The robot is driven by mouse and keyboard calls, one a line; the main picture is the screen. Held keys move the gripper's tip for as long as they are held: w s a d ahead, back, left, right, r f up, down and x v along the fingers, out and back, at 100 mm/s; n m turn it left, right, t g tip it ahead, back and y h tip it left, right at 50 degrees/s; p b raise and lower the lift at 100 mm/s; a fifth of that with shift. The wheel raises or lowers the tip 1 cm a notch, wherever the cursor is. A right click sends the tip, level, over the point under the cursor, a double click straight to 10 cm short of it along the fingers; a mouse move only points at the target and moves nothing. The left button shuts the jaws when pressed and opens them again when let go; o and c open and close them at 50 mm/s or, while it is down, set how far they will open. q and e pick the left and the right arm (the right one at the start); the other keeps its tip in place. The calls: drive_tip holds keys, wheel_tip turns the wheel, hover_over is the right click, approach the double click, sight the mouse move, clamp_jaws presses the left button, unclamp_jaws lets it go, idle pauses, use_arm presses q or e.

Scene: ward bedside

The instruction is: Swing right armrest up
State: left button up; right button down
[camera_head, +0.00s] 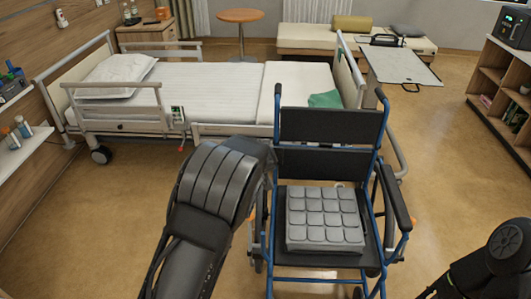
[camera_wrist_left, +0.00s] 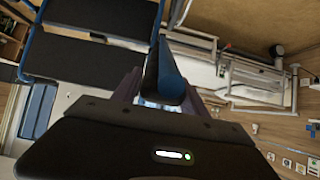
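The wheelchair (camera_head: 332,127) has a blue frame, black back panels and a grey padded cushion (camera_head: 324,219) on its seat. It faces me. The black armrest at picture right (camera_head: 397,197) is down, sloping forward. The armrest at picture left is hidden behind my left arm in the head view. In the left wrist view, a blue and dark bar (camera_wrist_left: 167,75), apparently part of the chair, stands between the fingers of my left gripper (camera_wrist_left: 160,98). I cannot tell whether they press on it. My right gripper is out of view; only part of that arm shows at lower right.
A bed (camera_head: 215,92) with raised rails stands close behind and left of the chair. An overbed table (camera_head: 402,66) and a couch (camera_head: 305,38) are behind it. A shelf unit (camera_head: 497,80) stands at right. The floor right of the chair is clear.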

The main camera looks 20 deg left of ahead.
use_arm(q)
drive_tip(key=shift+o, duration=1.4)
drive_tip(key=v, duration=0.8)
drive_tip(key=shift+p, duration=0.3)
drive_tip(key=shift+f, duration=0.1)
drive_tip(key=shift+w, duration=0.1)
